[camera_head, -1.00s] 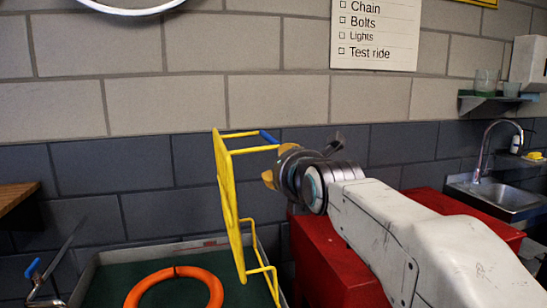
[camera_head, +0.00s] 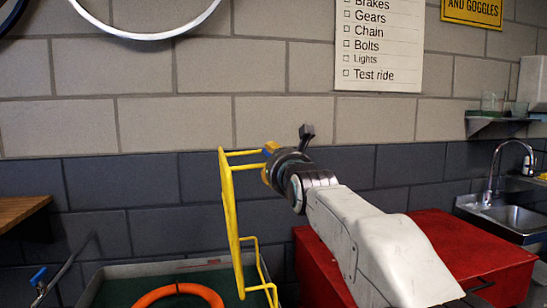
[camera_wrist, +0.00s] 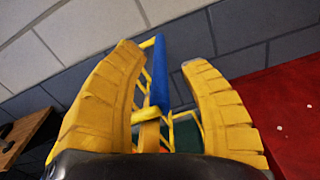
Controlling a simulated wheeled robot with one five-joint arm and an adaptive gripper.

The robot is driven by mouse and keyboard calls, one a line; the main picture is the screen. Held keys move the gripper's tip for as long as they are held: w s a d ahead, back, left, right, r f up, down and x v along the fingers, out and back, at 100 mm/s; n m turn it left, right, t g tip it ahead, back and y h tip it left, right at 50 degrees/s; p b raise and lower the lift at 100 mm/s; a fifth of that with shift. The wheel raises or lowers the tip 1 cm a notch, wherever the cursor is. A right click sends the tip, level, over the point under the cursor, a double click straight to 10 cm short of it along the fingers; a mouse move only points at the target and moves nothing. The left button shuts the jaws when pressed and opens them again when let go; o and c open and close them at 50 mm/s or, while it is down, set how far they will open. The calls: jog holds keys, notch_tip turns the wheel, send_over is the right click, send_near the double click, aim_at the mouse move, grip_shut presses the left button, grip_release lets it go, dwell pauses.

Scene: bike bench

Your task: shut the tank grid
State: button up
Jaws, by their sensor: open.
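The yellow tank grid (camera_head: 230,215) stands upright and open over the tank (camera_head: 95,280), in the lower left of the head view. Its blue handle (camera_wrist: 160,72) shows between my fingers in the wrist view. My gripper (camera_head: 268,163) is at the grid's upper right end, by the handle, with its two yellow fingers apart. The left finger is close to the handle and there is a gap to the right finger. I cannot tell whether either finger touches it. In the head view my gripper hides most of the handle.
An orange ring (camera_head: 180,292) lies in the tank. A red cabinet (camera_head: 460,248) stands right of the tank, under my arm. A sink (camera_head: 505,215) is at the far right. A wooden bench edge (camera_head: 20,210) juts in at left. The block wall is behind.

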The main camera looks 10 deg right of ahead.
jog(key=shift+w, duration=1)
grip_shut()
